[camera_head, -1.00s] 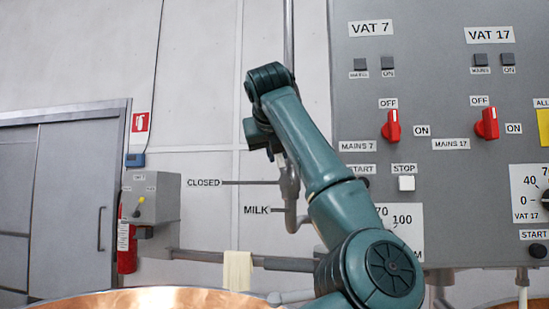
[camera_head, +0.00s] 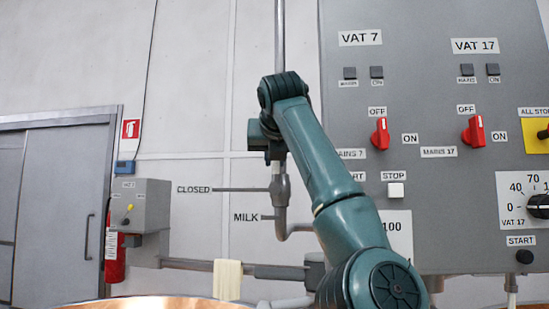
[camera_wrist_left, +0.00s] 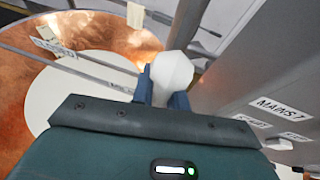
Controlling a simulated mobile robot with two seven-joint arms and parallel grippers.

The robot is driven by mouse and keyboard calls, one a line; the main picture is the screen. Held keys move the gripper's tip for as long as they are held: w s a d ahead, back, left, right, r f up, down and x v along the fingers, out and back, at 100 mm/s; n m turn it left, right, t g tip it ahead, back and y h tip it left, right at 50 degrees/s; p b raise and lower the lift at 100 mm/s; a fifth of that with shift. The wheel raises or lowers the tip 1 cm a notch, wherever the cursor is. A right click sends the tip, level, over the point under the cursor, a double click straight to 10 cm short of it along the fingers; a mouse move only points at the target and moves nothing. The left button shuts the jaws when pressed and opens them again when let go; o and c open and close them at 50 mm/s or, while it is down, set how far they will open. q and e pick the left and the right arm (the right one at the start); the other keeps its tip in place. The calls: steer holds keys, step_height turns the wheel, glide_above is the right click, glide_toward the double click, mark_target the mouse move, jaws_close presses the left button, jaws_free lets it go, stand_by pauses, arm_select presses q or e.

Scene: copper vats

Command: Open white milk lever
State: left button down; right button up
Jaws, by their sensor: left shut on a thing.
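My left gripper (camera_wrist_left: 164,92) is shut on a white knobbed lever end (camera_wrist_left: 170,74) in the left wrist view. One dark finger lies on each side of it. In the head view my left gripper (camera_head: 273,153) is at the vertical milk pipe, just above the grey valve (camera_head: 280,188). My own wrist hides the lever there. My right gripper is not in view.
A grey control panel (camera_head: 440,85) with red switches stands close on the right. A copper vat (camera_wrist_left: 25,90) lies below, its rim crossed by pipes. A cream cloth (camera_head: 227,280) hangs on the horizontal pipe. A grey box (camera_head: 143,205) and fire extinguisher (camera_head: 115,250) are at left.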

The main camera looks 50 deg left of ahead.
arm_select(q)
steer(key=c, duration=1.4)
jaws_free()
steer(key=shift+d, duration=0.15)
steer(key=b+v, duration=0.1)
steer(key=v, duration=1.2)
steer(key=shift+b, duration=0.4)
